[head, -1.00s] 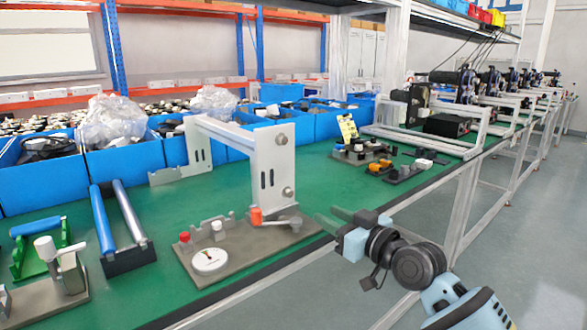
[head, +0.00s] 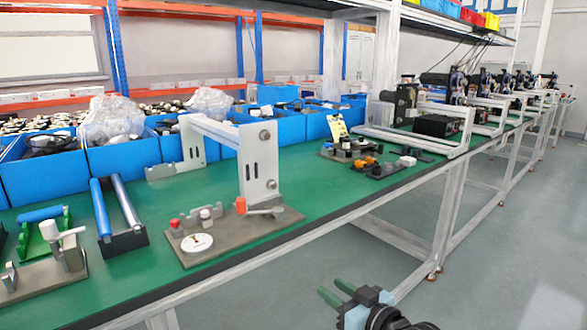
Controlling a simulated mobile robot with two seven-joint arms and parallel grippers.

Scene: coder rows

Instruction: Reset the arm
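My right gripper (head: 333,292) is at the bottom of the head view, low and in front of the green-topped workbench (head: 322,187), over the grey floor. Its two green fingers are apart with a gap between them, and nothing shows between them. It touches nothing that I can see. Much of the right arm is cut off by the lower edge of the view. My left gripper and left arm are not in view.
The grey fixture (head: 259,160) with a white dial (head: 197,243) stands near the bench's front edge. A roller stand (head: 124,242) is left of it. Blue bins (head: 124,158) line the back. Bench legs (head: 449,222) stand right of my gripper. The floor (head: 520,255) at right is clear.

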